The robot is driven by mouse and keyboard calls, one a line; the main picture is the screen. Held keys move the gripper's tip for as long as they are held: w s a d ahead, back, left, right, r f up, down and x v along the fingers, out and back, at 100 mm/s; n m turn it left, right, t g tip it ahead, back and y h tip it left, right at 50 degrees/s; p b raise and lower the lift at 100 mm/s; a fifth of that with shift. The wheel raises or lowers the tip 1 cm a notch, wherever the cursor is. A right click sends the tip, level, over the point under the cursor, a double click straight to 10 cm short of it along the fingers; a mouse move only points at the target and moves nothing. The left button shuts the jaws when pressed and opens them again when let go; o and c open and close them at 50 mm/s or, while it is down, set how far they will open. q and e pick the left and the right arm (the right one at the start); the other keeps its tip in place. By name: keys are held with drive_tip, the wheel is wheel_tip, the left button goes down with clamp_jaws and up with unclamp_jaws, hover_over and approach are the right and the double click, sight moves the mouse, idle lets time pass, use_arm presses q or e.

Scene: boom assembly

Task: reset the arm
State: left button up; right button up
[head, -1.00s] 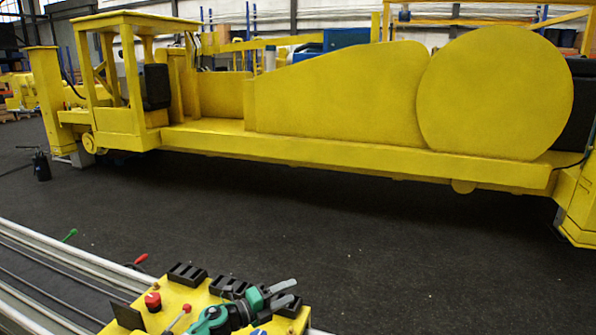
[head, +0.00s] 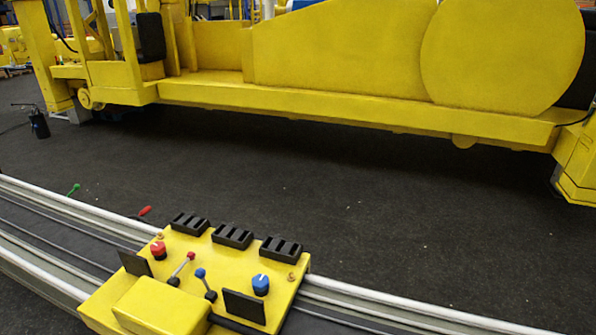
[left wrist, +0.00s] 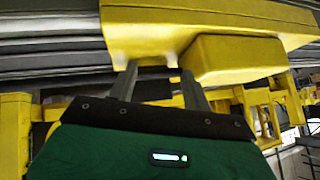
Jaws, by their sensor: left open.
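My left gripper (left wrist: 160,74) shows in the left wrist view. Its two grey fingers stand apart with nothing seen between them, and they point toward the yellow control box (left wrist: 150,25). I cannot tell whether the tips touch the box. In the head view neither gripper shows. There the control box (head: 225,263) sits at the bottom on the rails, with a red-knobbed lever (head: 181,268), a blue-knobbed lever (head: 205,284), a red button (head: 158,250) and a blue dial (head: 261,284) uncovered. Both levers lean.
A long yellow machine (head: 350,115) spans the back of the head view. Pale rails (head: 75,212) run under the control box. A green-tipped lever (head: 74,189) and a red-tipped lever (head: 145,211) stand at the rail's far side. The dark floor (head: 300,190) between is clear.

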use_arm(q)
drive_tip(key=s+a+n+g, duration=0.2)
drive_tip(key=s+g, duration=0.3)
drive_tip(key=s, duration=1)
wheel_tip(320, 180, down, 45)
drive_tip(key=s+g+b, duration=0.1)
drive_tip(key=b, duration=1.2)
drive_tip(key=s+a+f+b, duration=0.1)
drive_tip(key=s+f+b, duration=0.2)
drive_tip(key=s+f, duration=0.3)
drive_tip(key=s+a+f+g+b, duration=0.1)
drive_tip(key=s+f+b, duration=0.2)
drive_tip(key=f, duration=0.9)
drive_tip(key=s+a+f+b, duration=0.1)
drive_tip(key=s+f+b, duration=0.2)
drive_tip(key=s+f, duration=0.6)
drive_tip(key=shift+s+a+f, duration=0.25)
drive_tip(key=shift+s+f, duration=0.05)
